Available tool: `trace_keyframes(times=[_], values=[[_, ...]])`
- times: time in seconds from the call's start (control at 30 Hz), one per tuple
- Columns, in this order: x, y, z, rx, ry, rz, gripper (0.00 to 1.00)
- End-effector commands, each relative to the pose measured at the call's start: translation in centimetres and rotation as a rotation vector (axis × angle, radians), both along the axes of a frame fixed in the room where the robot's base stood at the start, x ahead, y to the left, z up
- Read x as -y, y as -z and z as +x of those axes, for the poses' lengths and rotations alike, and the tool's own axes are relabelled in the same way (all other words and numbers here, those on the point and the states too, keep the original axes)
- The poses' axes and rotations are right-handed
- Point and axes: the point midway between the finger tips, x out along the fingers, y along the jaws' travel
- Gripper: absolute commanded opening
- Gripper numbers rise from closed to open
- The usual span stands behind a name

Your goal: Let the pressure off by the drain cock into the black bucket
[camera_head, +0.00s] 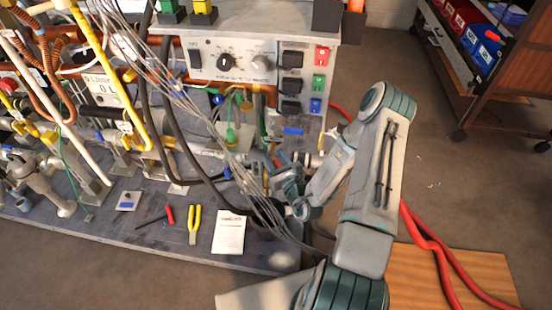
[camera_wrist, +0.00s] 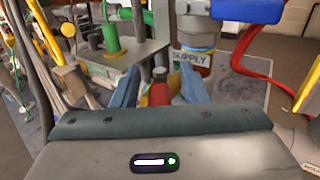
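My gripper (camera_head: 279,183) reaches over the bench's right end in the head view, near the pipework below the control panel. In the wrist view its two blue fingers (camera_wrist: 160,88) stand apart. A small red and yellow fitting (camera_wrist: 158,90) shows between them, possibly the drain cock; gaps seem to remain beside it, and I cannot tell its depth. A pipe with a SUPPLY label (camera_wrist: 190,57) rises just beyond the right finger. A dark round shape (camera_head: 267,211) beside my gripper may be the black bucket, mostly hidden by my arm and cables.
A blue lever (camera_wrist: 248,10) juts above the right finger. Grey cables (camera_head: 205,140) hang close to my arm. The control panel (camera_head: 250,62) stands behind. Pliers (camera_head: 194,222) and a paper (camera_head: 229,232) lie on the bench. Red hoses (camera_head: 430,245) cross the floor at right.

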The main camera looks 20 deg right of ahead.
Motion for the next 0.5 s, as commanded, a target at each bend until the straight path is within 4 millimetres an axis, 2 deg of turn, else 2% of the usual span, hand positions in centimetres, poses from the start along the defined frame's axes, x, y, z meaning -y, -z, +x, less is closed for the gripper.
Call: trace_keyframes(times=[0.27,0.37,0.5], values=[[0.0,0.0,-0.4,0.000,-0.002,0.001,0.40],[0.3,0.0,-1.6,-0.003,-0.001,0.000,0.40],[0.8,0.0,-4.6,-0.007,0.000,0.003,0.40]])
